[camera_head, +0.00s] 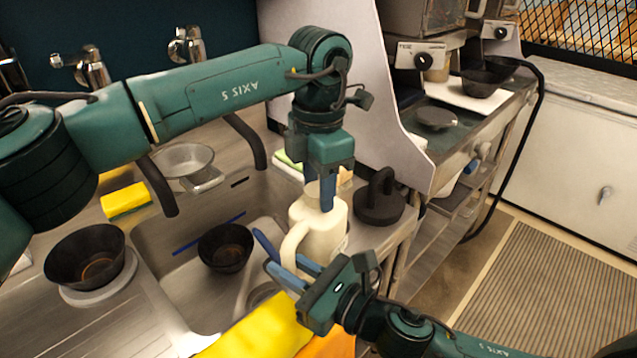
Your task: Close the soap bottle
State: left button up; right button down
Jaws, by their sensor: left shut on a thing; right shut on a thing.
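The soap bottle (328,243) is a cream jug with a side handle, standing upright at the right edge of the sink. My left gripper (321,198) comes down from above and is shut at the bottle's top. Its fingers partly hide the neck and opening, so I cannot tell a separate cap or how it sits. My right gripper (268,254) reaches in from the lower right and is shut on the bottle's handle (291,250), low on its left side.
A black bowl (225,250) sits in the sink, and another bowl (84,256) stands at left. A yellow sponge (125,201) and a metal strainer (183,160) lie behind. A dark handled weight (379,203) stands close right of the bottle. Yellow cloth (262,332) lies in front.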

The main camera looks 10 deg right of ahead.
pick_arm(q)
jog(key=m, duration=0.8)
jog(key=o, duration=1.1)
jog(key=shift+r, duration=2.3)
jog(key=shift+c, duration=0.6)
